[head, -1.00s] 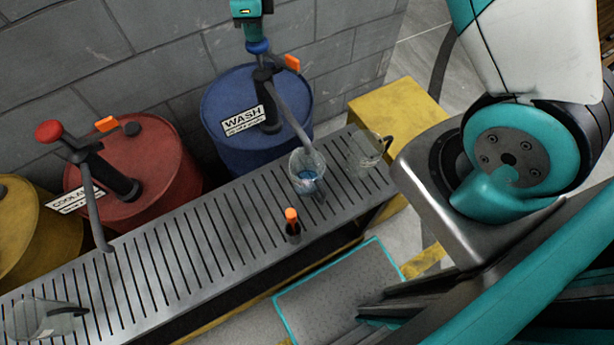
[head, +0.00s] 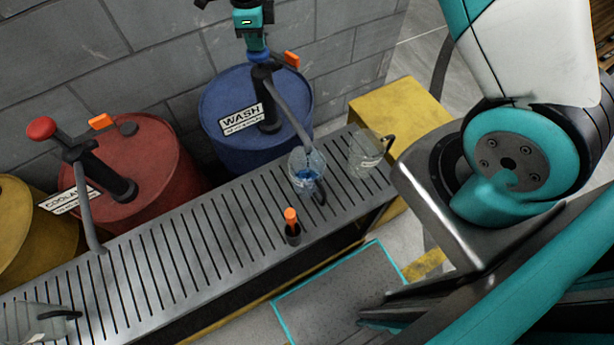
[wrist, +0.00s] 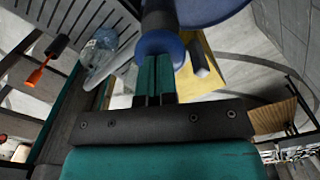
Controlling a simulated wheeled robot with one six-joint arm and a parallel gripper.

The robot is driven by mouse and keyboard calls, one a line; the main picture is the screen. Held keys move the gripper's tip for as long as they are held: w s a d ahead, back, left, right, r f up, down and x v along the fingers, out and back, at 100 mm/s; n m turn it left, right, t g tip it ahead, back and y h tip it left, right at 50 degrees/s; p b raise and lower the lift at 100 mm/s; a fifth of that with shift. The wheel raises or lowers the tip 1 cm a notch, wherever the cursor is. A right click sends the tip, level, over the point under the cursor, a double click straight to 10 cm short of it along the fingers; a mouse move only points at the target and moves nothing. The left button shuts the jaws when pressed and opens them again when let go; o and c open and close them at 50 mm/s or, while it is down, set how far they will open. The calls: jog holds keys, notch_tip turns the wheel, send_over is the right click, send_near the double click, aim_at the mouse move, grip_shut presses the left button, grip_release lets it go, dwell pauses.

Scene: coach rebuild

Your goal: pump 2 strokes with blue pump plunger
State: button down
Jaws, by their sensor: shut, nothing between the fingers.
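The blue pump stands on the blue WASH drum (head: 222,98), its spout (head: 290,110) reaching out over a clear jug (head: 306,165) with blue liquid in it. My gripper (head: 257,50) is shut and empty, pointing down on top of the pump's plunger. In the wrist view the blue plunger knob (wrist: 160,46) sits right at the tips of my shut fingers (wrist: 154,72) and appears to touch them. In the head view the fingers mostly hide the knob, which sits low, close to the pump head.
A slatted metal bench (head: 190,235) runs in front of the drums. An orange-tipped tool (head: 291,220) stands on it, and an empty jug (head: 366,152) is at its right. A red drum (head: 150,165) with a red-knobbed pump is left. A block wall is behind.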

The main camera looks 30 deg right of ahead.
jog(key=shift+f, duration=0.5)
jog(key=shift+s+f+b, duration=0.1)
jog(key=shift+f+b, duration=0.5)
jog(key=shift+f, duration=0.05)
jog(key=shift+r, duration=0.1)
jog(key=shift+r+p, duration=2.8)
jog(key=shift+r, duration=1.1)
notch_tip(320, 180, up, 6)
jog(key=p, duration=0.4)
